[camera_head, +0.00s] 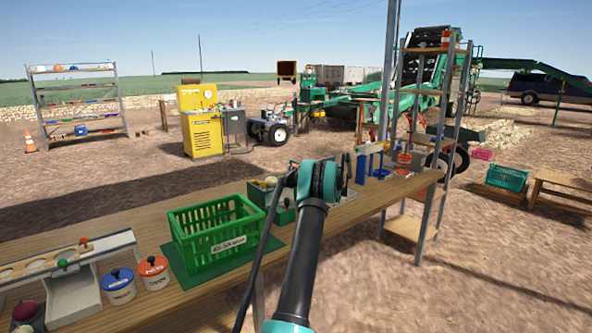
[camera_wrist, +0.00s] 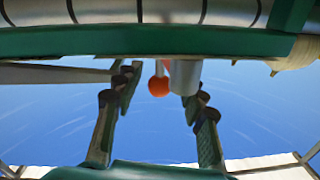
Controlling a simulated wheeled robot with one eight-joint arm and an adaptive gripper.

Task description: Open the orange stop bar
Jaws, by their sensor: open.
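In the wrist view my gripper (camera_wrist: 160,98) is open, with its green fingers spread to the left and right. A grey cylinder (camera_wrist: 186,77) stands just right of the knob and partly hides what is behind. In the head view my arm reaches over the wooden table, and my gripper is hidden.
A dark green beam (camera_wrist: 150,41) with grey rollers above it crosses the top of the wrist view. In the head view a green crate (camera_head: 217,238), lidded pots (camera_head: 154,273) and a wooden table (camera_head: 200,292) lie left of my arm. A metal shelf (camera_head: 446,150) stands right.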

